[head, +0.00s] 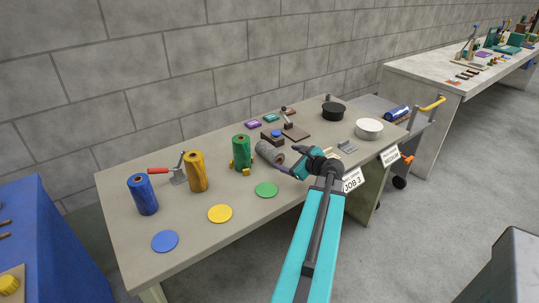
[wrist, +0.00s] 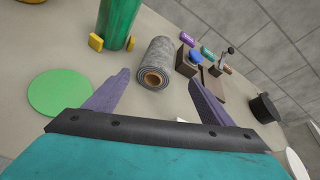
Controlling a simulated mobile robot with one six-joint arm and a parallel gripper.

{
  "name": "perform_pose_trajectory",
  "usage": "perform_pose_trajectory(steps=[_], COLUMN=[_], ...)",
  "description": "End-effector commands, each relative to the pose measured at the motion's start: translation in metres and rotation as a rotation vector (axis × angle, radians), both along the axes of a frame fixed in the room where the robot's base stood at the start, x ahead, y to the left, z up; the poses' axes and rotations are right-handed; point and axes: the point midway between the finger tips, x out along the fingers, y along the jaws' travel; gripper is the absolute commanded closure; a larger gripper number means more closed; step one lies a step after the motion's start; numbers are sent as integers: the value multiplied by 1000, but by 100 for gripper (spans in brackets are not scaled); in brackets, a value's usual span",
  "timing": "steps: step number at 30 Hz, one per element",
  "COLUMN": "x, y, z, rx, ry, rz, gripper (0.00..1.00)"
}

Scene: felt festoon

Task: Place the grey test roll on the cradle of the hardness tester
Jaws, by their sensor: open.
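The grey roll (head: 268,152) lies on its side on the table, right of the green roll. In the wrist view the grey roll (wrist: 158,58) has its brown cored end facing me, just beyond the gap between my fingers. My gripper (head: 292,162) is open beside the roll's near end; in the wrist view my gripper (wrist: 159,80) shows two purple fingers spread apart with nothing between them. A lever device (head: 291,130) on a brown base stands behind the roll and shows in the wrist view (wrist: 220,68). I cannot tell whether it is the hardness tester; no cradle is clear.
A green roll (head: 241,151) stands upright between yellow blocks. Yellow (head: 196,171) and blue (head: 142,194) rolls stand left, with coloured discs in front. A blue-topped block (head: 272,137) is behind the grey roll. A black pot (head: 333,111) and white bowl (head: 368,129) stand right.

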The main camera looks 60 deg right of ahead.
Motion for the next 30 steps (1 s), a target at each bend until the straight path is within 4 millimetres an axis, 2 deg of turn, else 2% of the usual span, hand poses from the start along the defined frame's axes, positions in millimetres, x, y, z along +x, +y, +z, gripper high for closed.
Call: perform_pose_trajectory(steps=[9, 23, 30], x=[-4, -4, 7], y=[6, 7, 1], z=[1, 3, -1], rx=[220, 205, 206], ry=[-91, -91, -91], rz=[-111, -109, -108], gripper=[24, 24, 24])
